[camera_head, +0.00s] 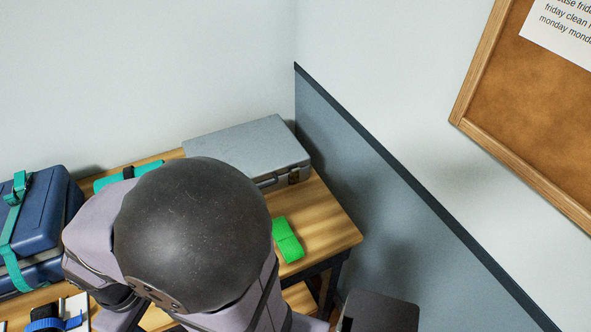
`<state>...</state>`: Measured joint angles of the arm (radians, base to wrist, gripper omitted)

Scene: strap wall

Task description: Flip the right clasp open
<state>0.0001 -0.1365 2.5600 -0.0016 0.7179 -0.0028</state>
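A closed grey case (235,142) lies on the wooden table against the back wall. Its right clasp (294,177) is a small dark patch on the front face, near the right corner. It is too small to tell whether it is latched or open. Part of the handle (267,183) shows to the left of the clasp. My arm's large dark joint covers the left part of the case's front, so no left clasp shows. I cannot make out my gripper or its fingers; the arm fills the foreground.
A blue case (42,222) with a teal strap stands at the left. A teal strap roll (112,180) lies behind my arm, and a green folded strap (287,239) lies in front of the grey case. The table's right edge (352,240) borders a grey wall panel (375,210).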

